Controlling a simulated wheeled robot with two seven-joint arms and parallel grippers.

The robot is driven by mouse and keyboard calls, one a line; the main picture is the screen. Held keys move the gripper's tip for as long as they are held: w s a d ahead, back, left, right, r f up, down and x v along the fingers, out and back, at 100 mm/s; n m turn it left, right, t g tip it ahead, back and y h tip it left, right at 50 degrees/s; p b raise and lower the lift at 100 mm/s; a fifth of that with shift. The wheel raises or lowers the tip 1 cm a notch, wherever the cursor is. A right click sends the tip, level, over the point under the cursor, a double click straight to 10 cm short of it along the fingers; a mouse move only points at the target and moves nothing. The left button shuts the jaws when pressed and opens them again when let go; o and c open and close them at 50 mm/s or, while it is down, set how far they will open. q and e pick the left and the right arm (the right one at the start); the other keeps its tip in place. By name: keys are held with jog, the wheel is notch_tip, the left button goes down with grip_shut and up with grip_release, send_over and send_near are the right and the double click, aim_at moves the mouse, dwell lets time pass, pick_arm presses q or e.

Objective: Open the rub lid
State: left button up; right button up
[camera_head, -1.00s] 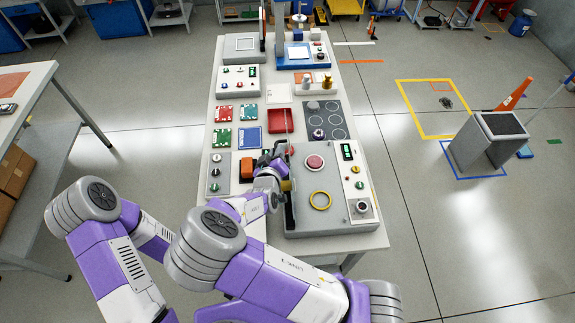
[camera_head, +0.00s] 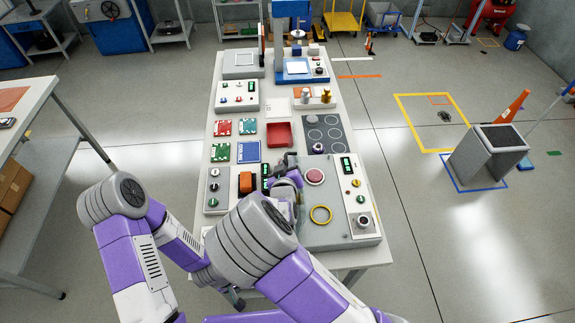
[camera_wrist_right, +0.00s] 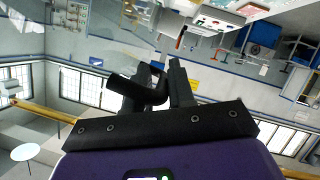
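The grey machine (camera_head: 338,232) at the table's near right carries a red button (camera_head: 314,176), a yellow ring (camera_head: 320,214) and a side panel (camera_head: 357,197). I cannot make out which part is the rub lid; my right arm covers the machine's left side. My right gripper (camera_head: 286,163) is over the machine's far left corner, left of the red button. In the right wrist view its dark fingers (camera_wrist_right: 162,82) stand close together, with a dark rounded piece beside or between them. Whether they grip it is unclear. My left gripper is hidden behind my arms.
A control box (camera_head: 215,188) and an orange block (camera_head: 246,183) sit left of the gripper. A red tray (camera_head: 279,135), coloured panels (camera_head: 248,152) and a dark plate with circles (camera_head: 324,132) lie beyond. Open floor (camera_head: 415,240) is right of the table.

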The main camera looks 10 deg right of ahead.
jog(key=v, duration=0.7)
jog(key=shift+s, duration=0.3)
jog(key=shift+r, duration=0.1)
jog(key=shift+a, duration=0.1)
jog(key=p+v, duration=0.4)
jog(key=v, duration=0.4)
jog(key=shift+s+a+p, duration=0.3)
dwell(0.4)
